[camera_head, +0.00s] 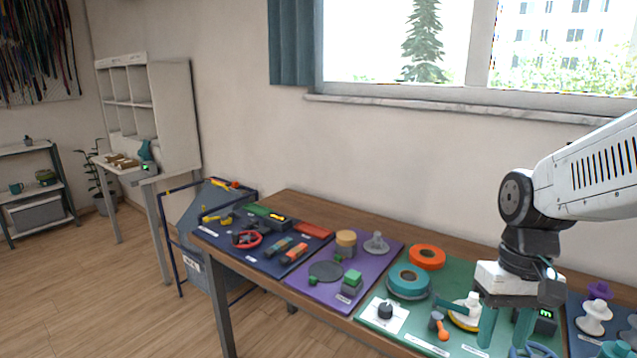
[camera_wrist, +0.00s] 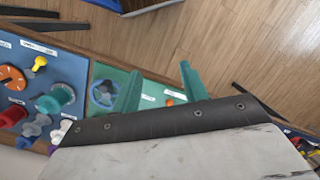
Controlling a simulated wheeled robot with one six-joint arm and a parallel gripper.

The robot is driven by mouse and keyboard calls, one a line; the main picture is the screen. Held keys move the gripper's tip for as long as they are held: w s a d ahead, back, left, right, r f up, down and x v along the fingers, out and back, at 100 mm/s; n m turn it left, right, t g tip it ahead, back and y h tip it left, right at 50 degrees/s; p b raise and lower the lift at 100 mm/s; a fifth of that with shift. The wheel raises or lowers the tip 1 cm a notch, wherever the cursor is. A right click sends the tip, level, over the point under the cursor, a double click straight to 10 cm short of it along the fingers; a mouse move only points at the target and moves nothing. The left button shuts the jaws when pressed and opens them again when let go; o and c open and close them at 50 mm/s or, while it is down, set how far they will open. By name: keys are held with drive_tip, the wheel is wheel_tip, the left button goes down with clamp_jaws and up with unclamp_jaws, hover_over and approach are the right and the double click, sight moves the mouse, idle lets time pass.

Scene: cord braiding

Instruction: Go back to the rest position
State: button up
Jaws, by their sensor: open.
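My gripper (camera_head: 505,330) hangs on the right side of the head view, pointing down above the green mat (camera_head: 458,273) on the wooden table (camera_head: 470,256). Its two teal fingers stand apart with nothing seen between them. They also show in the wrist view (camera_wrist: 161,90), spread over the green mat and the table's edge. Part of the mat is hidden behind my gripper in the head view.
An orange roll (camera_head: 427,257), a teal roll (camera_head: 408,281) and a white spool (camera_head: 467,308) stand left of my gripper. A purple mat (camera_head: 372,262) lies further left. A white spool (camera_head: 593,319) stands on the blue mat at right. The window wall is behind; open floor (camera_head: 120,300) is at left.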

drive_tip(key=s+r+t, duration=0.1)
drive_tip(key=s+r, duration=0.2)
drive_tip(key=s, duration=0.2)
drive_tip(key=s+a+r+t+h, duration=0.1)
drive_tip(key=s+r+t, duration=0.1)
drive_tip(key=s, duration=0.3)
drive_tip(key=shift+s+a+r, duration=0.25)
drive_tip(key=shift+s+r, duration=0.15)
drive_tip(key=shift+r, duration=0.25)
